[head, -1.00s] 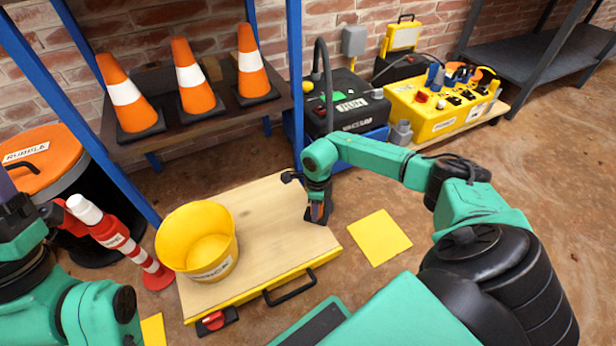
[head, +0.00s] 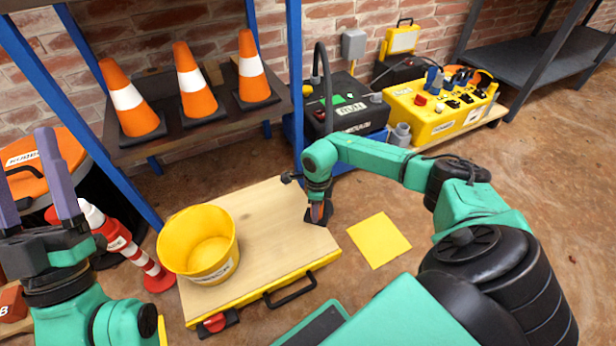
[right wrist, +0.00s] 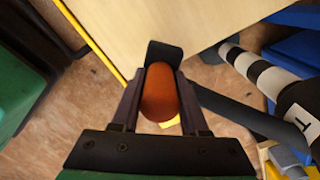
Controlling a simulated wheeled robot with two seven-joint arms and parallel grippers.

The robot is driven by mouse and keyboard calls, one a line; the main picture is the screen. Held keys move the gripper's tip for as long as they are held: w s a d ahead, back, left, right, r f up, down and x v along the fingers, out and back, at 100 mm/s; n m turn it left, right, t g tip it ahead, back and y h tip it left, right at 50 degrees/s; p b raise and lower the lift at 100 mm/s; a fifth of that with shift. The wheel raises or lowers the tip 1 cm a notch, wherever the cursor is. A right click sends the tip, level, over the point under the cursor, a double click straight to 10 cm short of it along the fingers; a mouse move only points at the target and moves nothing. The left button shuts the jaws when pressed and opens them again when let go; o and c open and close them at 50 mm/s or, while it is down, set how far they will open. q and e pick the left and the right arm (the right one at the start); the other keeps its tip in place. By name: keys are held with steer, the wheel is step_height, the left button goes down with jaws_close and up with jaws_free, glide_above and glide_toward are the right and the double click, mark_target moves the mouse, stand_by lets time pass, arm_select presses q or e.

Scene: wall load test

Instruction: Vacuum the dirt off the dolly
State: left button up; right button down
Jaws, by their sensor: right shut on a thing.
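The dolly (head: 275,222) is a low pale wooden platform with a yellow edge and a black handle on its front side. A yellow bucket (head: 200,245) stands on its left part. My right gripper (head: 318,212) is low at the dolly's right edge. In the right wrist view it is shut on an orange-brown rounded grip (right wrist: 160,92), with a flat black piece (right wrist: 163,53) beyond it. A black machine (head: 345,118) with an upright hose, possibly the vacuum, stands behind the dolly. My left gripper (head: 28,158) is open and empty at the left. I cannot make out dirt on the platform.
A red-and-white post (head: 140,262) stands close left of the dolly. Orange cones (head: 192,85) sit on a blue-framed shelf behind. A yellow floor square (head: 379,240) lies right of the dolly; the floor beyond is clear.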

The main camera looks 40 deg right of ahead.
arm_select(q)
step_height(320, 180, down, 12)
steer(key=w+d+n+g+y+p, duration=0.1)
steer(key=w+g+y, duration=0.1)
steer(key=g, duration=0.1)
steer(key=shift+w+d+n+g+y, duration=0.25)
steer(key=shift+w+n+g+y, duration=0.05)
steer(key=shift+g, duration=0.1)
steer(key=shift+r, duration=0.1)
stand_by(0.5)
